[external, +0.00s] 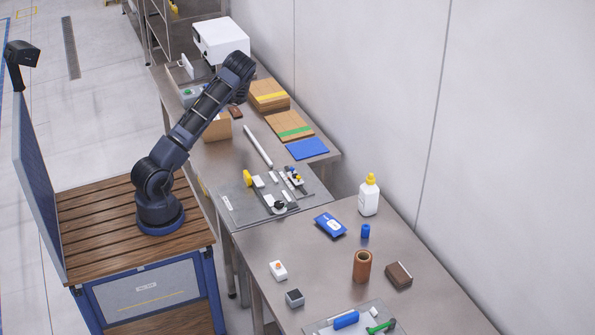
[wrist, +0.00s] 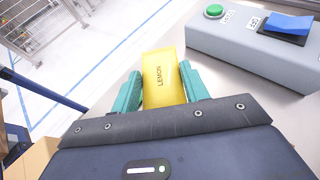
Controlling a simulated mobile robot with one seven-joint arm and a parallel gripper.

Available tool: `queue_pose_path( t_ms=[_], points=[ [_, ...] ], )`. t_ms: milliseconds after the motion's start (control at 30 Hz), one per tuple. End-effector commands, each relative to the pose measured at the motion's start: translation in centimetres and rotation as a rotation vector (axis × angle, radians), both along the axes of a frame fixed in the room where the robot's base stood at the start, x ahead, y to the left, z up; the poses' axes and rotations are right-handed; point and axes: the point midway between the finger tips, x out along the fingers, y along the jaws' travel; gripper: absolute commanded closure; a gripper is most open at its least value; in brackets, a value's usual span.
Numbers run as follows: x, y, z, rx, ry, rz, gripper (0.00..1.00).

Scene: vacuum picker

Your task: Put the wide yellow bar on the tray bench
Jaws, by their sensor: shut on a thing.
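The yellow bar (wrist: 163,76), marked LEMON, is between the two teal fingers of my gripper (wrist: 161,88) in the wrist view. The gripper is shut on it, one finger at each side. In the external view my arm reaches to the far end of the long bench, and its links hide the gripper and the bar. A grey tray (external: 236,207) with several small parts lies on the middle of the benches. Another tray (external: 318,329) with a blue-handled and a green tool lies at the near end. I cannot tell which bench is the tray bench.
A grey control box (wrist: 245,50) with a green button (wrist: 214,11) is close to the right. A white machine (external: 221,40) stands at the far end. Cardboard stacks (external: 268,101), a white bottle (external: 369,199) and a brown cylinder (external: 362,267) stand on the benches.

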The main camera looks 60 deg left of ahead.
Motion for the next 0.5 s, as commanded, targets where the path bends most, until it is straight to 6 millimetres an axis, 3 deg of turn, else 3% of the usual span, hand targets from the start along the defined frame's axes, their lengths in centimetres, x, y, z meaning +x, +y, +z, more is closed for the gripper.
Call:
queue_pose_path(
  t_ms=[500],
  points=[
    [0.0,0.0,-4.0,-0.001,-0.001,0.0,0.81]
  ],
)
